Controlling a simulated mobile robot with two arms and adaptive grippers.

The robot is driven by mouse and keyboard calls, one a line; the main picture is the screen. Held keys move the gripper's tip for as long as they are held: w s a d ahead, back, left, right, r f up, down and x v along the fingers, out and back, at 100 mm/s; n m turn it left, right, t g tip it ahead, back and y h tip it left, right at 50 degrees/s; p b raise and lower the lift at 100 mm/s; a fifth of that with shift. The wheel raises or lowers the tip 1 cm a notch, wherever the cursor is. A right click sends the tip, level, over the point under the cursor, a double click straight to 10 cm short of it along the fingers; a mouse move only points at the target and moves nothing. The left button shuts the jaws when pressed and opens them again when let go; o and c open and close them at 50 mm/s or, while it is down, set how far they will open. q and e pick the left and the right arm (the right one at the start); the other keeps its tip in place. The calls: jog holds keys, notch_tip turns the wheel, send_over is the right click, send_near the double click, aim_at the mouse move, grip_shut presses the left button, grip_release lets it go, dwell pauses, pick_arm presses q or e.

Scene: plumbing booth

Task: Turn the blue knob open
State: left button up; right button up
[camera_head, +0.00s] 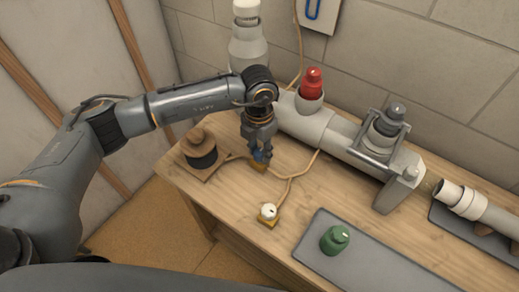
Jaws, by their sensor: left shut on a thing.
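The blue knob (259,155) is small and sits low on the wooden table, mostly hidden by my left gripper. My left gripper (261,158) points down and is shut on the blue knob, just above a yellow base at the table top. A cord runs to this base. How far the knob is turned cannot be seen. My right gripper is not in view.
A white knob (269,211) on a yellow base stands nearer the front. A dark spool (201,151) is left of my gripper. A large grey pipe (335,135) with a red knob (312,82) lies behind. A grey mat (372,262) holds a green knob (335,239).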

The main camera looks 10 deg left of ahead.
aim_at(259, 151)
pick_arm(q)
jog(key=o, duration=1.1)
jog(key=shift+o, duration=0.2)
notch_tip(259, 151, up, 12)
